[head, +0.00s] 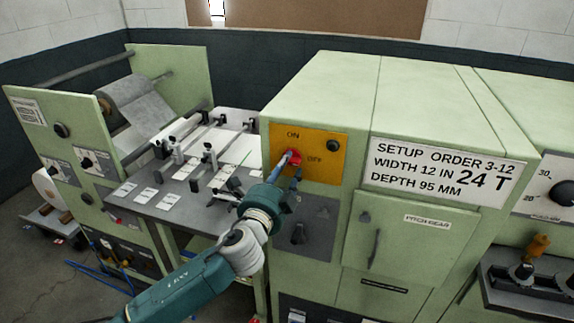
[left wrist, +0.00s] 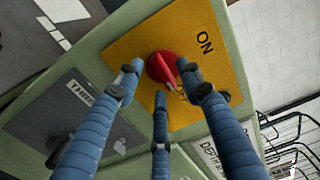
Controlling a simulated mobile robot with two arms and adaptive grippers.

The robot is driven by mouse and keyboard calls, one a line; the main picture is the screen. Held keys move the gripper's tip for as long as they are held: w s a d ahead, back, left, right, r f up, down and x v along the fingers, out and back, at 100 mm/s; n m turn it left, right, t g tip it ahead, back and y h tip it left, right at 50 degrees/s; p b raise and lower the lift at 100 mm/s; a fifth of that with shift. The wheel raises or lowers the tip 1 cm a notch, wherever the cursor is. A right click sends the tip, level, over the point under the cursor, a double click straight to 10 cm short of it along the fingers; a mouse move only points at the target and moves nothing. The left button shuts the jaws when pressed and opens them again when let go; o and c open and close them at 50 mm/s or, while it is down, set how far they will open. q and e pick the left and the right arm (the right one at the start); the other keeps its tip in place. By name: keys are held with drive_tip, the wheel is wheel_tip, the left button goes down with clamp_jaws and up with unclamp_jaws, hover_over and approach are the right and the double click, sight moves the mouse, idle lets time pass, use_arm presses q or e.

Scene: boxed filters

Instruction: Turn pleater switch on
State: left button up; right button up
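The pleater switch is a red rotary knob (head: 295,158) on a yellow plate (head: 318,172) on the green machine's front, with ON printed above it and OFF to its right. In the left wrist view the red knob (left wrist: 160,67) shows just beyond my fingertips, and its raised grip slants toward the partly covered OFF label. My left gripper (head: 287,168) is right at the knob. In the left wrist view its three blue fingers (left wrist: 160,82) are spread, with gaps between them. Whether they touch the knob is unclear. My right gripper is not in view.
A grey panel (head: 318,215) with a dark knob (head: 298,234) lies below the yellow plate. A black button (head: 333,146) sits at the plate's upper right. A setup sign (head: 440,170) is to the right. A table (head: 150,205) with cards and clamps stands to the left.

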use_arm(q)
drive_tip(key=shift+w+d, duration=0.15)
drive_tip(key=shift+w, duration=0.05)
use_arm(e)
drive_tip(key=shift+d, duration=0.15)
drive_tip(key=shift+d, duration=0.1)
use_arm(q)
clamp_jaws()
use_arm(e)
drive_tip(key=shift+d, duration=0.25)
